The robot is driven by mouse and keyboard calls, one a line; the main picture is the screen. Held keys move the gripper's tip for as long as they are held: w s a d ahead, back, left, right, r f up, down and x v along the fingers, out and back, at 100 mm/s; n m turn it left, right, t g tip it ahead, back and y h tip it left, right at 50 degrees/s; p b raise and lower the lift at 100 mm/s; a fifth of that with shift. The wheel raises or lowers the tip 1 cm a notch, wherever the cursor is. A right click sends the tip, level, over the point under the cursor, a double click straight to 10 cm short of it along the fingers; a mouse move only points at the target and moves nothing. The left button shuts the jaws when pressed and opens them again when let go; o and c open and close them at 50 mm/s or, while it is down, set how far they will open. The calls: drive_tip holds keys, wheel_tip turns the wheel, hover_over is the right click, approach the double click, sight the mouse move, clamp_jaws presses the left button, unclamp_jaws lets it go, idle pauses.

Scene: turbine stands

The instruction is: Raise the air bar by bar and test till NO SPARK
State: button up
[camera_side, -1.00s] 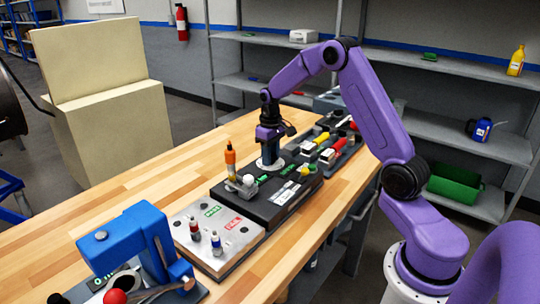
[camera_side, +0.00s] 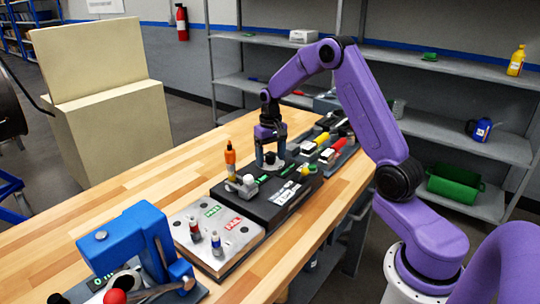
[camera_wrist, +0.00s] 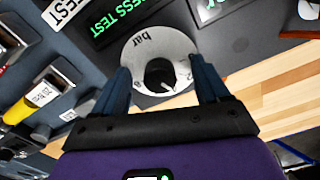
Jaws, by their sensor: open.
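The pressure dial (camera_wrist: 172,42) is a pale disc marked "bar", on the dark tester box (camera_side: 250,208). Its black knob (camera_wrist: 160,76) has a light pointer mark; the side view also shows the knob (camera_side: 270,158). My gripper (camera_side: 269,146) is open just above the knob. In the wrist view its fingers (camera_wrist: 161,88) stand on either side of the knob, apart from it. A green display (camera_wrist: 125,18) reads "PRESS TEST", its start cut off. A second display (camera_wrist: 208,8) is mostly out of view. A "TEST" label (camera_wrist: 68,12) is at upper left.
A metal plate (camera_side: 190,243) with green and red labels holds red-banded (camera_side: 195,230) and blue-banded (camera_side: 216,242) plugs. A blue device (camera_side: 130,240) stands at front left. Tools lie behind. The left table is clear.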

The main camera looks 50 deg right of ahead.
sight(270, 155)
drive_tip(key=shift+r, duration=2.45)
drive_tip(key=shift+a, duration=0.1)
drive_tip(key=s+a+r+n, duration=0.2)
drive_tip(key=s+a+n, duration=0.2)
drive_tip(key=s+a, duration=0.45)
drive_tip(key=s+a+r+n, duration=0.2)
drive_tip(key=s+a+n, duration=0.3)
drive_tip(key=a, duration=0.6)
drive_tip(key=s+a+n, duration=0.2)
drive_tip(key=s+n, duration=0.5)
drive_tip(key=s, duration=1.5)
drive_tip(key=shift+f+n, duration=0.25)
drive_tip(key=shift+n, duration=0.05)
